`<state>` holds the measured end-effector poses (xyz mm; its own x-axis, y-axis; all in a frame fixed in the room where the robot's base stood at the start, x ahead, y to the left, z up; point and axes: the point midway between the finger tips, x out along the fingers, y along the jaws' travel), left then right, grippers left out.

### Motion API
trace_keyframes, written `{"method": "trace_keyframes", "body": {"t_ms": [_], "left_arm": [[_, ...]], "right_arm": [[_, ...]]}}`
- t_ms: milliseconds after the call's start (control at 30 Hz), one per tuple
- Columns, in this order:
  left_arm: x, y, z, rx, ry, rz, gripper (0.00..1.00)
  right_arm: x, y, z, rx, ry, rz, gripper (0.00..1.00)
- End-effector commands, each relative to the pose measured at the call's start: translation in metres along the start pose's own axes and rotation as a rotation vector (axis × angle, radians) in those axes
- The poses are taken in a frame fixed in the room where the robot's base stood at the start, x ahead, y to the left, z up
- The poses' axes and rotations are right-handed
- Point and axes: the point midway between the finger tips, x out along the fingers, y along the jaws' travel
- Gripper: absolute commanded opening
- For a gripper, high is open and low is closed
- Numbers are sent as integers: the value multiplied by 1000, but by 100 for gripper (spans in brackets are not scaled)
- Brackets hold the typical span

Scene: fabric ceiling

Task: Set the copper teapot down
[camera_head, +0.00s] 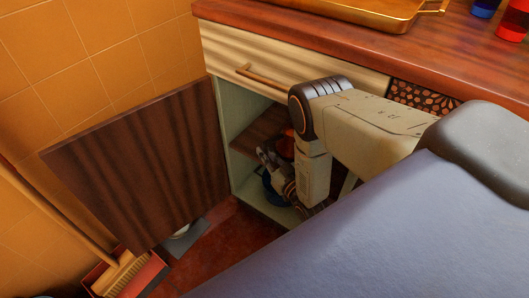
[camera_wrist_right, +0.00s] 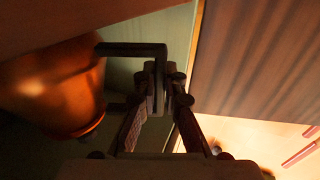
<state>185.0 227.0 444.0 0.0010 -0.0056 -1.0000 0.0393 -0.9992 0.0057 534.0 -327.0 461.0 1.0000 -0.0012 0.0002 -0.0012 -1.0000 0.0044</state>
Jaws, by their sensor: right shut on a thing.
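The copper teapot (camera_wrist_right: 55,90) fills the left of the right wrist view, with a dark angular handle (camera_wrist_right: 130,48). My right gripper (camera_wrist_right: 158,85) is shut on that handle. In the head view the right gripper (camera_head: 266,158) reaches into the open cabinet below the counter, and only an orange sliver of the teapot (camera_head: 287,144) shows behind my wrist. The teapot is near the cabinet's inner shelf (camera_head: 252,140); I cannot tell whether it touches a surface. My left gripper is not in view.
The cabinet door (camera_head: 140,165) stands open to the left. A dark blue object (camera_head: 270,188) is low in the cabinet, partly hidden by my arm. A drawer (camera_head: 280,65) is above. A broom and dustpan (camera_head: 125,275) stand at lower left. A golden tray (camera_head: 370,12) lies on the counter.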

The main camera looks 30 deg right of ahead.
Motion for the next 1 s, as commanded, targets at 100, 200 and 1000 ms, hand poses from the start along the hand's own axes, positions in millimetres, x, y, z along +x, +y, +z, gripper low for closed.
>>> {"method": "trace_keyframes", "body": {"t_ms": [100, 200, 1000], "left_arm": [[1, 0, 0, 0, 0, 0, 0], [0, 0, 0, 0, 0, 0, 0], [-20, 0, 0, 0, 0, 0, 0]], "right_arm": [[-1, 0, 2, -2, 2, 0, 0], [-2, 0, 2, 0, -1, 0, 17], [-48, -1, -1, 0, -6, 0, 32]]}}
